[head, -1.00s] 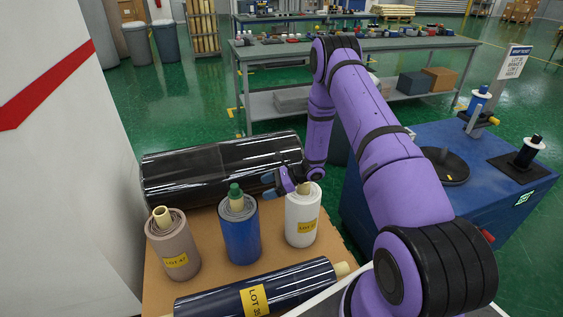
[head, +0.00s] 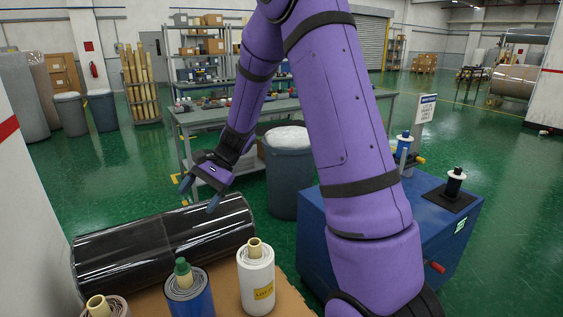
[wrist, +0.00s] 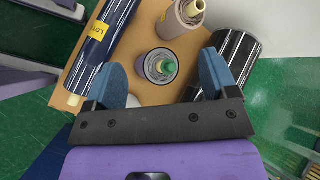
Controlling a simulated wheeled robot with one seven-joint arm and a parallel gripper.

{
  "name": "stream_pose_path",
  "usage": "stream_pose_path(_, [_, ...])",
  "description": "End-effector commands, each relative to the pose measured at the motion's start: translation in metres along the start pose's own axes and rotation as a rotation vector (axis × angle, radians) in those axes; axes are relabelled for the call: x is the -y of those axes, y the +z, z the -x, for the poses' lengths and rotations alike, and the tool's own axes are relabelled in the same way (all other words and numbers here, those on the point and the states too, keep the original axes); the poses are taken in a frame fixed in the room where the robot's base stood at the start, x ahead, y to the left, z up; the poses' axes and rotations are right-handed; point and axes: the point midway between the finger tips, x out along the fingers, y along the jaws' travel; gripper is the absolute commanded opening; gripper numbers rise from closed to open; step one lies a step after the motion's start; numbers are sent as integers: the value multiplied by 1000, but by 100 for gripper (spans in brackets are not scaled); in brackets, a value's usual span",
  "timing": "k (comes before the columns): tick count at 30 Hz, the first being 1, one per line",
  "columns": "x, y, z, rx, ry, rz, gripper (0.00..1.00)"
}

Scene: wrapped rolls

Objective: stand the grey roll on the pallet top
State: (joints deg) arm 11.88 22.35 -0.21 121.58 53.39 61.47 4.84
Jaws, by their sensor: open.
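The greyish-brown roll (head: 105,307), nearest to grey here, has a pale core and is cut off at the lower left of the head view. The wrist view shows more of it (wrist: 180,20), upright on the brown pallet top (wrist: 132,48). My gripper (head: 200,194) is open and empty, raised near the black roll. The white roll (head: 256,280) stands upright at the right of the blue one.
A large black wrapped roll (head: 165,245) lies along the pallet's back. A navy roll (wrist: 100,45) lies along another edge. A blue machine cabinet (head: 315,235) and a grey bin (head: 290,180) stand to the right; a workbench (head: 190,117) is behind.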

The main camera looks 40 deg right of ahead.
Motion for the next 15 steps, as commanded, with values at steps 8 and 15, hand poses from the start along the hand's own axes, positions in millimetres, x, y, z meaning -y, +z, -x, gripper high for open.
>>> stream_pose_path(8, [-15,84,44,-138,126,265,80])
stream_pose_path(15, [-43,143,75,-270,232,482,80])
